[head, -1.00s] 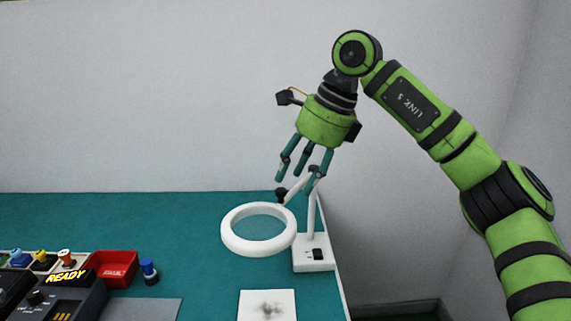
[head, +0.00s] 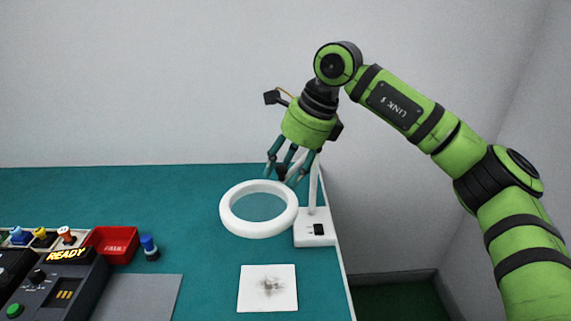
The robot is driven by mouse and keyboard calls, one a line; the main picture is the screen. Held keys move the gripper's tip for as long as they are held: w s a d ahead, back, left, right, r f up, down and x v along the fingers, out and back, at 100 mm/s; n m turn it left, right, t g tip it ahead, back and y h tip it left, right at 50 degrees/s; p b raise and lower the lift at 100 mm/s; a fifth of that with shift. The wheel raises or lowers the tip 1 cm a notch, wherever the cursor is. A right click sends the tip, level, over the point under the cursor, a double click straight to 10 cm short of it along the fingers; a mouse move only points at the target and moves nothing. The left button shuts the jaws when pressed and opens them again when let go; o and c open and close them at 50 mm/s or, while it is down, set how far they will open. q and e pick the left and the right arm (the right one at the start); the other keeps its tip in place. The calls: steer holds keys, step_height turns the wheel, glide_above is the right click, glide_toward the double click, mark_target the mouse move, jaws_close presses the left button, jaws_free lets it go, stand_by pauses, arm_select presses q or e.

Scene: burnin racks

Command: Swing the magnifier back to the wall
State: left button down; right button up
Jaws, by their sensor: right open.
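The magnifier is a white ring lens (head: 258,231) on a jointed white arm. Its white base (head: 316,232) with a black switch stands at the table's right edge, and a white post (head: 313,187) rises from it. The ring hangs over the table, left of the base. My right gripper (head: 284,177) is open and points down at the far right side of the ring, around the place where the magnifier's arm joins it. The fingers overlap the arm and a dark knob there, so I cannot tell whether they touch. My left gripper is out of view.
A white card (head: 267,299) with a grey smudge lies in front of the ring. At left are a red bin (head: 112,246), a blue-capped piece (head: 149,247) and a console (head: 60,285) reading READY. The wall (head: 150,80) is behind the teal table (head: 90,190); its back left is clear.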

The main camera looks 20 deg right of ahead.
jaws_close()
steer(key=shift+w, duration=0.1)
stand_by(0.5)
